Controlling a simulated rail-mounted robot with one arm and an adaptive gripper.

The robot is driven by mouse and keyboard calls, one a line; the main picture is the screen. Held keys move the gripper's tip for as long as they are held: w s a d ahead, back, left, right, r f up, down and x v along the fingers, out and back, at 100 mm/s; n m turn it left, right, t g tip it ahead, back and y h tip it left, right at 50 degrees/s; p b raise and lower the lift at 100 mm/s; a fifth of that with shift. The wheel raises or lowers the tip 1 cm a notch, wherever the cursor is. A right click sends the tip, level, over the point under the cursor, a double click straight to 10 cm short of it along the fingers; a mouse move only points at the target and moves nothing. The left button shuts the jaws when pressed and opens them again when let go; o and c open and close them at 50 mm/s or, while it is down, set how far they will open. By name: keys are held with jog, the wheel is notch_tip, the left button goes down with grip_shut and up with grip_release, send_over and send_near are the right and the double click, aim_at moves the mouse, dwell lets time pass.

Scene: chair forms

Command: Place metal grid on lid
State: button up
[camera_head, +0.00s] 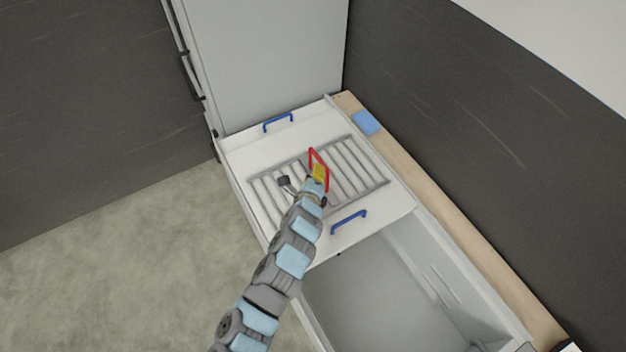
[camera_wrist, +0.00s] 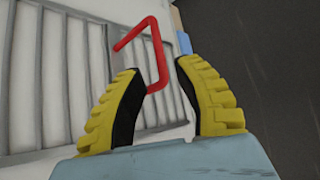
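The metal grid (camera_head: 362,166) is a grey slatted frame with a red handle (camera_head: 326,183) near its middle. It appears to lie flat on the white lid (camera_head: 247,152), which has a blue handle at each end. The grid fills the left of the wrist view (camera_wrist: 48,90). My gripper (camera_head: 319,173) is at the red handle. In the wrist view, its yellow fingers (camera_wrist: 158,72) are apart. The red handle (camera_wrist: 157,55) rises beyond them, its lower end near the left fingertip. I cannot tell whether they touch.
An open, empty grey basin (camera_head: 385,295) lies in front of the lid. A wooden ledge (camera_head: 440,205) runs along the dark right wall, with a blue block (camera_head: 366,123) on it. A tall light panel (camera_head: 270,60) stands behind the lid. Free floor lies at left.

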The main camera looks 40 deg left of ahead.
jog(key=shift+v, duration=1.2)
